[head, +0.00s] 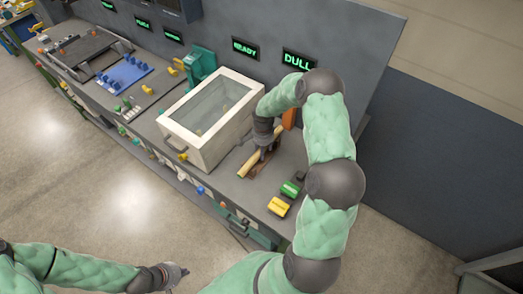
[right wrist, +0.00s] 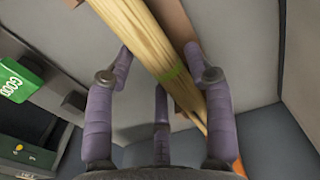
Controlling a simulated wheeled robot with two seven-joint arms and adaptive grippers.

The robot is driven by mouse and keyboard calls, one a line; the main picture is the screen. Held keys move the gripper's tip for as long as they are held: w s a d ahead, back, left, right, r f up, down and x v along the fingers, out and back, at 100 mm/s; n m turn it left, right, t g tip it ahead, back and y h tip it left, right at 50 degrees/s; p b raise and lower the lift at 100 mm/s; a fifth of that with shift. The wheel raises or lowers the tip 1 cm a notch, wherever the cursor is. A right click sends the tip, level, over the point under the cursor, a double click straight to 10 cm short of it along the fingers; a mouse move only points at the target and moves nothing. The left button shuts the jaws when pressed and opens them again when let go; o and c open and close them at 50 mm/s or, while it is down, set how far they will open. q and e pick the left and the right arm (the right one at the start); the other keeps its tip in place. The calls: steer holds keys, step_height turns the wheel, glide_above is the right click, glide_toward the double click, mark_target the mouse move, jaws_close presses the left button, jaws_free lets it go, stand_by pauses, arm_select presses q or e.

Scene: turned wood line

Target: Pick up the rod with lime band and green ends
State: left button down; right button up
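A pale wooden rod (head: 248,165) lies slantwise on the grey bench, in front of the white box. In the right wrist view the rod (right wrist: 150,40) runs diagonally from the top and shows a lime band (right wrist: 173,72). Its end colours cannot be made out. My right gripper (right wrist: 160,52) is over it, with purple fingers spread on both sides of the rod, close to the band. The fingers look open, not closed tight on it. My left gripper (head: 182,271) is low in the head view, away from the bench, and empty; its finger opening is unclear.
A white box with a clear lid (head: 208,110) stands left of the rod. Green (head: 290,188) and yellow (head: 278,207) blocks sit at the bench's right. An orange piece (head: 289,118) stands behind my right gripper. A blue tray (head: 124,74) is farther left.

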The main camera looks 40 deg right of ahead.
steer(key=c, duration=0.7)
steer(key=shift+o, duration=0.2)
steer(key=shift+r, duration=0.8)
steer(key=s+a+r+b, duration=0.1)
steer(key=s+a+r, duration=0.3)
steer(key=s+r, duration=0.7)
steer(key=shift+s+r, duration=0.2)
steer(key=shift+s, duration=1.05)
